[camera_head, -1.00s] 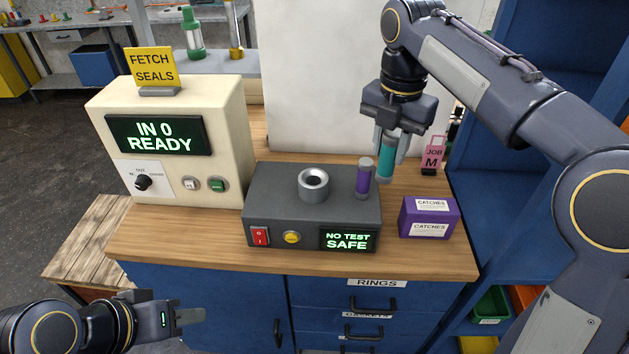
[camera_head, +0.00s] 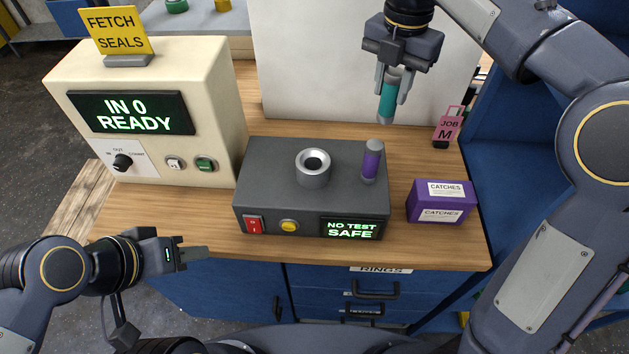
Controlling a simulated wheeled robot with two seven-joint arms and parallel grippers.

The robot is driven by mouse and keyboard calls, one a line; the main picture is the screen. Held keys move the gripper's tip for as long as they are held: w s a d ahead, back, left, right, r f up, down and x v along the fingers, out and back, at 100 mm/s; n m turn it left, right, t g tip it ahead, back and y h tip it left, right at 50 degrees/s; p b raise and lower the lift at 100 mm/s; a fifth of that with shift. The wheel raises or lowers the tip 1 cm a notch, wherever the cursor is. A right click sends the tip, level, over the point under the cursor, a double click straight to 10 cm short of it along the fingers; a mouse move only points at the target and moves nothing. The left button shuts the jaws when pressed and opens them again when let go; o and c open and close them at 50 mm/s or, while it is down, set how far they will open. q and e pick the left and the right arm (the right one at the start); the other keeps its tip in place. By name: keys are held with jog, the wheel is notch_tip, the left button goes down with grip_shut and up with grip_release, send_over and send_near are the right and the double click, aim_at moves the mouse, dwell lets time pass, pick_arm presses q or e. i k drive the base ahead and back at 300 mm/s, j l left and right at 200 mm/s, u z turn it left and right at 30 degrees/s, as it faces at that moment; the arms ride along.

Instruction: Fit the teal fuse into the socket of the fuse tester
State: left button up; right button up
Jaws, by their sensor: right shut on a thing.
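The teal fuse (camera_head: 387,103) is upright between the fingers of my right gripper (camera_head: 390,90), which is shut on its upper part. It hangs in the air behind and above the purple fuse. The fuse tester (camera_head: 262,192) is a dark grey box on the bench. Its socket (camera_head: 313,167) is a light metal ring with a dark, empty-looking hole on top, left of and nearer than the held fuse. The tester display reads "NO TEST SAFE". My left gripper (camera_head: 195,253) is in front of the bench at lower left, seen edge-on, so its opening is unclear.
A purple fuse (camera_head: 371,162) stands upright at the tester's right side. A purple catches box (camera_head: 441,203) and a pink job tag (camera_head: 449,126) are to the right. A cream machine (camera_head: 145,75) reading "IN 0 READY" stands left. A pale panel (camera_head: 315,75) rises behind.

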aim_at(313, 176)
jog(key=k, duration=1)
